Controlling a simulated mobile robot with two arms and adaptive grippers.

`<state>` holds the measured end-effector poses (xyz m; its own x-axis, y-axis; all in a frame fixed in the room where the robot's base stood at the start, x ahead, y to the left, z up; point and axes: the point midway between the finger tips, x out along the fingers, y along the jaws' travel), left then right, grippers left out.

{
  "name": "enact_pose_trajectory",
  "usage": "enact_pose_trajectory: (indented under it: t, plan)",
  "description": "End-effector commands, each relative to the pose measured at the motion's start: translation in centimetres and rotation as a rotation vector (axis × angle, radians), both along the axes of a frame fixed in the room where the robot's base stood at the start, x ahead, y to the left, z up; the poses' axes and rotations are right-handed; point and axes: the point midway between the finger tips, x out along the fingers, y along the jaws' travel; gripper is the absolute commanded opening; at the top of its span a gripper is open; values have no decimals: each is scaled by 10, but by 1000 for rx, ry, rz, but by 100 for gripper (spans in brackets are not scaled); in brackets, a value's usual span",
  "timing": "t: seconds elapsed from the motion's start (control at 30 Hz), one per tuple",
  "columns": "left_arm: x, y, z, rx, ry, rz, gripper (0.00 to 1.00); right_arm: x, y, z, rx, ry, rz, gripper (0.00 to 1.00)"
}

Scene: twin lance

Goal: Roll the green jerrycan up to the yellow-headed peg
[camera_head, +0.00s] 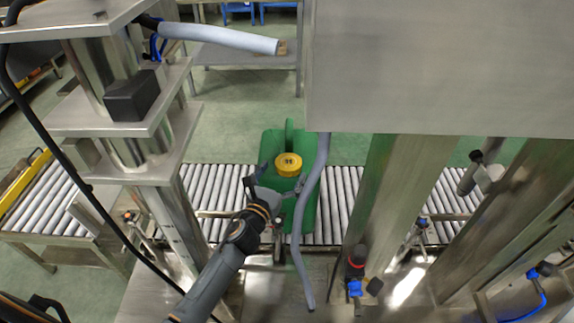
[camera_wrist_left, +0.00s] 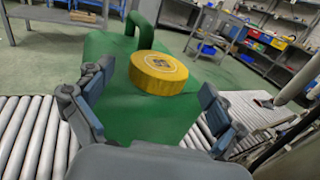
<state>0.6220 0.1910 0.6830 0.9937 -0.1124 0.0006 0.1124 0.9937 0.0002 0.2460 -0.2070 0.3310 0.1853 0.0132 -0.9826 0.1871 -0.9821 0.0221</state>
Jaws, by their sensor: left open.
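The green jerrycan (camera_head: 306,215) stands on the roller conveyor near the middle of the head view, with its round yellow cap (camera_head: 288,164) facing up. In the left wrist view the jerrycan (camera_wrist_left: 135,118) fills the middle, with its handle and yellow cap (camera_wrist_left: 158,73) beyond my fingers. My left gripper (camera_head: 277,186) is open at the near side of the cap. Its fingers (camera_wrist_left: 155,97) are spread to either side in the wrist view, with no clear grip on anything. I cannot make out a yellow-headed peg. My right gripper is not in view.
The roller conveyor (camera_head: 343,190) runs left to right. A grey hose (camera_head: 308,220) hangs in front of the jerrycan's right side. Steel columns (camera_head: 378,190) and a large steel box (camera_head: 440,70) block the right; a stacked steel frame (camera_head: 130,125) stands left.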

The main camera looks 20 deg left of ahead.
Motion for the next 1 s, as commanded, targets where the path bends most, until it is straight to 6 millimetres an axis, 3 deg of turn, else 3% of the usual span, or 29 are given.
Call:
enact_pose_trajectory:
  t: [0.2,0.6,1.0]
  plan:
    - [26,-3,0,-1,0,0,94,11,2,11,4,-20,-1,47]
    - [32,-4,0,0,1,0,94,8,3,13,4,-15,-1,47]
    - [32,-3,0,0,1,0,13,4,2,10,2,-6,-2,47]
